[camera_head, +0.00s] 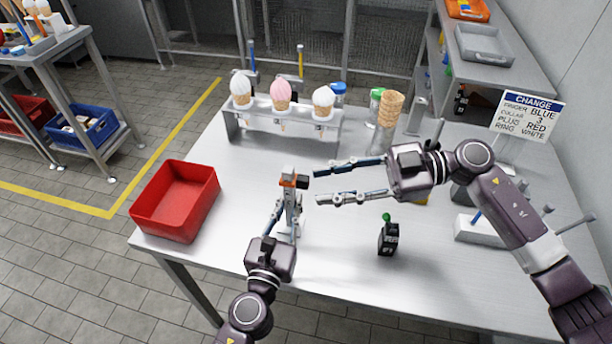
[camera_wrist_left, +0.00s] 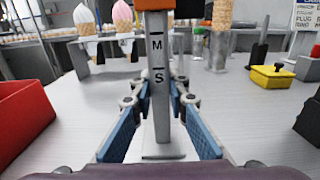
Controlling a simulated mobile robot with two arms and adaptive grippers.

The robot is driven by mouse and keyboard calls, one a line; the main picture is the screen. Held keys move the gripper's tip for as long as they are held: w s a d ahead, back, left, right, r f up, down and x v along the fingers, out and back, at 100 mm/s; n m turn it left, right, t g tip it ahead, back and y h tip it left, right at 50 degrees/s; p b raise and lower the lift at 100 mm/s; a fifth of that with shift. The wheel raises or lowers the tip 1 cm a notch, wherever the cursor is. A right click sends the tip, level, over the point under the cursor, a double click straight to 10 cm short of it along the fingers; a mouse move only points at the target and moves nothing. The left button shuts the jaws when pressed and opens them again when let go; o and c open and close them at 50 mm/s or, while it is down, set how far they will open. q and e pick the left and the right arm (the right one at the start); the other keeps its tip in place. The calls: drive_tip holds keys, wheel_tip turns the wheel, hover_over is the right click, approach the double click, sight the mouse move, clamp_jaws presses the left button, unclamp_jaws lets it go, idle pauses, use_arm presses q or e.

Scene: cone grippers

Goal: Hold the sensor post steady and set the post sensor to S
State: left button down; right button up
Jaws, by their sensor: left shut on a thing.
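The sensor post (camera_head: 291,205) stands upright on the table, a grey post with a foot. In the left wrist view the post (camera_wrist_left: 158,110) shows marks M above and S below. The post sensor (camera_head: 288,180), an orange and dark piece, sits near the top, above M; its lower edge shows at the top of the left wrist view (camera_wrist_left: 122,4). My left gripper (camera_head: 286,204) is shut on the post, its blue pads (camera_wrist_left: 178,102) on either side, low near S. My right gripper (camera_head: 317,186) is open and empty, its fingertips just right of the sensor and apart from it.
A red bin (camera_head: 175,200) stands left. A rack with several ice cream cones (camera_head: 282,122) is behind. A black box with a green knob (camera_head: 388,238) stands front right. A tall cone stack (camera_head: 390,108) and a CHANGE sign (camera_head: 527,115) are at the back right.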

wheel_tip(320, 180, up, 2)
drive_tip(key=a+n+g+h, duration=0.2)
drive_tip(key=a+n+h, duration=0.1)
drive_tip(key=n, duration=0.6)
drive_tip(key=n+t+h, duration=0.3)
drive_tip(key=n+h, duration=0.6)
drive_tip(key=n, duration=1.2)
approach(307, 178)
drive_tip(key=x, duration=0.9)
drive_tip(key=shift+a+f, duration=0.2)
drive_tip(key=shift+c, duration=0.7)
clamp_jaws()
